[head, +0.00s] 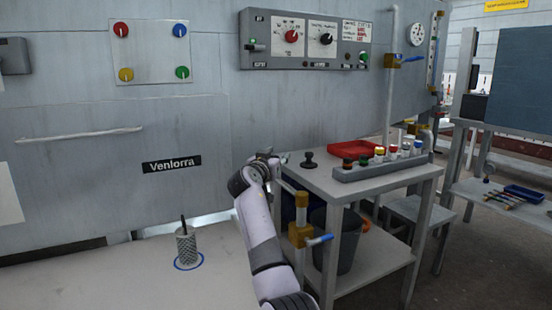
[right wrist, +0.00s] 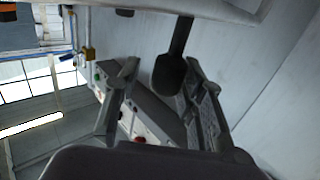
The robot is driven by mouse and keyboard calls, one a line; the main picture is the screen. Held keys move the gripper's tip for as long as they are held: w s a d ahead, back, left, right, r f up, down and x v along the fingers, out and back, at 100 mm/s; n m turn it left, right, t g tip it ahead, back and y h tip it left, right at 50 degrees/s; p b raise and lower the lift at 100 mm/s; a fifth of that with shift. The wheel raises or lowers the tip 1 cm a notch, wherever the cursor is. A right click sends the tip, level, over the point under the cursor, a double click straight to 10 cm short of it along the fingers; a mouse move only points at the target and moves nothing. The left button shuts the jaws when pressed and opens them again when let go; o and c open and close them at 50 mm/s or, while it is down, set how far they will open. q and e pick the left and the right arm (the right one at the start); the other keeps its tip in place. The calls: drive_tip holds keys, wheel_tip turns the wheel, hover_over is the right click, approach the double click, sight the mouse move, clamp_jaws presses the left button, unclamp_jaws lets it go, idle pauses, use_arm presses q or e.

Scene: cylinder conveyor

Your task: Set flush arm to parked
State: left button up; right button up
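My right gripper (head: 264,160) is in front of the grey wall, just left of the cart and below the control panel (head: 306,40). In the right wrist view it (right wrist: 163,75) is open, its two fingers spread. A dark lever with a rounded paddle end (right wrist: 170,74) extends from above into the gap between the fingers. It looks closer to the right finger; whether it touches is unclear. I see no label on it, so I cannot confirm it is the flush arm. In the head view my gripper seems to hide it. My left gripper is not in view.
The cart (head: 350,185) carries a red tray (head: 354,151) and a rack of bottles (head: 385,166). A mesh cup (head: 186,245) is on the pale counter (head: 110,275).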

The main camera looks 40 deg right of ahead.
drive_tip(key=shift+o, duration=0.4)
drive_tip(key=shift+a+f, duration=0.1)
drive_tip(key=shift+a, duration=0.05)
drive_tip(key=shift+a, duration=0.15)
drive_tip(key=v, duration=1.1)
drive_tip(key=shift+s+a, duration=0.25)
